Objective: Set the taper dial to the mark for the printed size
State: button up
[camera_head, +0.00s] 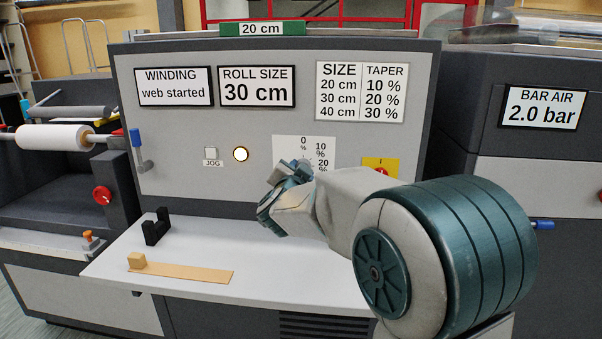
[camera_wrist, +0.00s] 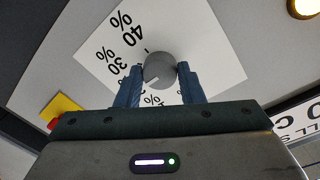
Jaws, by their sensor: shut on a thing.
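The taper dial is a round grey knob (camera_wrist: 160,69) on a white scale plate (camera_head: 290,147). A pale line on the knob slants to the lower left, below the 30 % mark; a finger covers the label there. The roll size sign (camera_head: 257,87) reads 30 cm. The size table (camera_head: 362,92) pairs 30 cm with 20 %.
A green tag (camera_head: 262,29) on top reads 20 cm. A lit round button (camera_head: 241,154) and JOG button (camera_head: 211,154) are left of the dial. A yellow plate with a red button (camera_head: 381,168) is to its right. Below, a white shelf (camera_head: 200,255) holds a black holder (camera_head: 157,229).

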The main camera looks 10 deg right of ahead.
jog(key=o, duration=1)
jog(key=p+v, duration=0.2)
jog(key=v, duration=1.1)
jog(key=shift+s+a+p, duration=0.1)
jog(key=shift+s+p, duration=0.2)
jog(key=shift+s, duration=0.1)
